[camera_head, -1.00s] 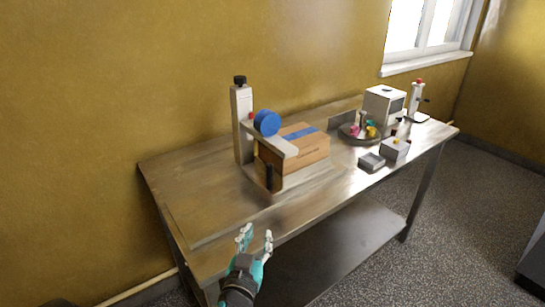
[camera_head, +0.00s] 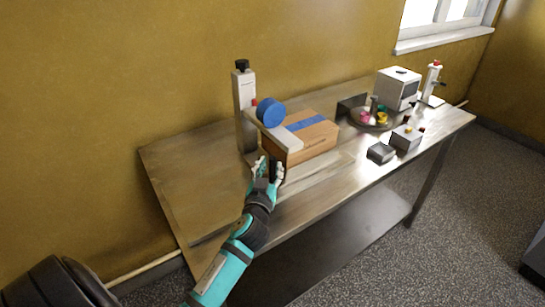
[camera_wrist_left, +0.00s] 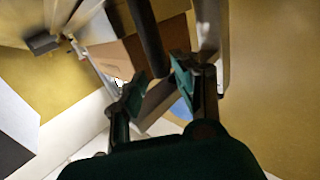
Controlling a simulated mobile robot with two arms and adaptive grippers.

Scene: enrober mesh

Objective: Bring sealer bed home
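The carton sealer stands on the steel table, with a pale upright column (camera_head: 244,105), a side arm (camera_head: 278,132) and a blue tape roll (camera_head: 270,111). A brown carton (camera_head: 309,140) with blue tape on top sits beside the column, under the arm. The sealer's bed under the carton is mostly hidden. My left gripper (camera_head: 268,171) is at the sealer's front, below the arm. In the left wrist view its fingers (camera_wrist_left: 158,84) are apart, with a dark upright bar (camera_wrist_left: 148,38) between or just beyond them; contact cannot be told. My right gripper is out of view.
To the right on the table (camera_head: 195,171) are a round tray (camera_head: 354,122) with colourful pieces, a small grey block (camera_head: 381,152), a button box (camera_head: 406,138), a white machine (camera_head: 397,90) and a small press (camera_head: 432,82). The table's left part is clear.

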